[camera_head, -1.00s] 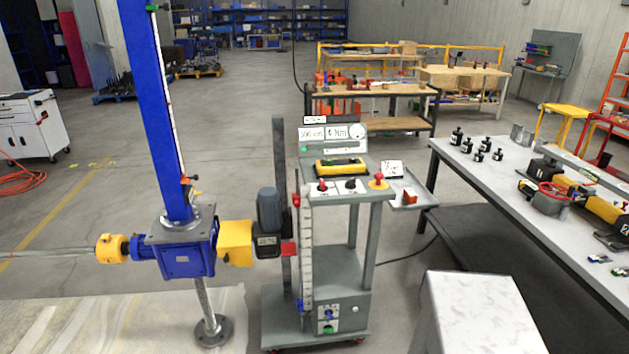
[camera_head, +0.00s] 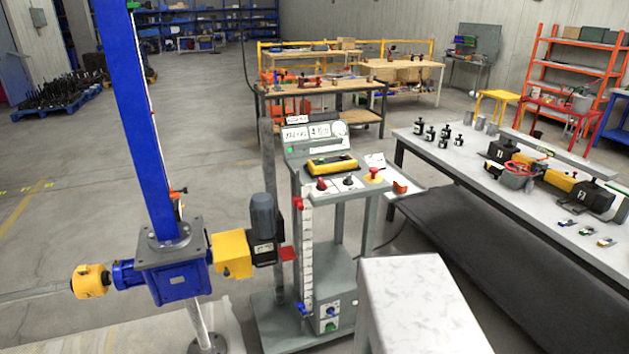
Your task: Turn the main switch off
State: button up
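A grey wheeled control cart (camera_head: 341,262) stands in the middle. A low box on the cart (camera_head: 346,312) has a blue knob (camera_head: 330,312) and a green button (camera_head: 331,327). The labels are too small to read, so I cannot tell which control is the main switch or how it is set. My gripper is not in view.
A blue screw jack (camera_head: 173,263) with a tall blue column and yellow coupling stands left of the cart. A pale block (camera_head: 414,300) stands close in front, right of the cart. A long workbench (camera_head: 500,185) bounds the right side. Open floor lies at the left.

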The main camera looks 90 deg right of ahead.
aim_at(321, 186)
jog(key=u, duration=0.05)
jog(key=i, duration=0.15)
jog(key=u, duration=1.2)
jog(key=k, duration=0.1)
jog(key=z, duration=3)
jog(key=i, duration=0.6)
jog(key=z, duration=0.05)
jog(key=k, duration=0.25)
jog(key=z, duration=0.1)
